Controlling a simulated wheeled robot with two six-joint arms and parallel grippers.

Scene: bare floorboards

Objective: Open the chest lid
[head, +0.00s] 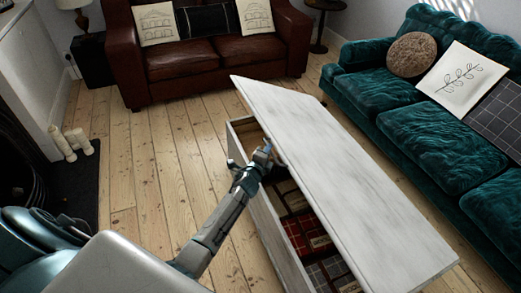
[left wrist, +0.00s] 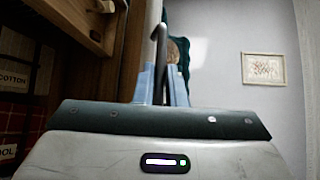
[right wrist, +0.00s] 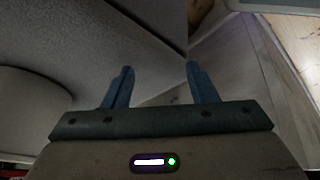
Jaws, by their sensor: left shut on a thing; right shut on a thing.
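The chest (head: 264,215) stands on the floorboards, with its white lid (head: 340,175) lifted and tilted, its left edge raised above the box. Folded cloth (head: 300,235) shows inside through the gap. My left gripper (head: 266,150) is at the lid's raised left edge, shut on it. In the left wrist view its fingers (left wrist: 163,85) are close together around a thin dark upright part. My right gripper (right wrist: 160,75) shows only in the right wrist view. Its fingers stand apart before a grey surface, and no object is clear between them.
A teal sofa (head: 440,130) stands close on the chest's right. A brown leather sofa (head: 190,70) is at the back. A fireplace hearth (head: 80,190) with pale candle-like objects (head: 72,143) is at the left. The floorboards (head: 150,150) left of the chest are clear.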

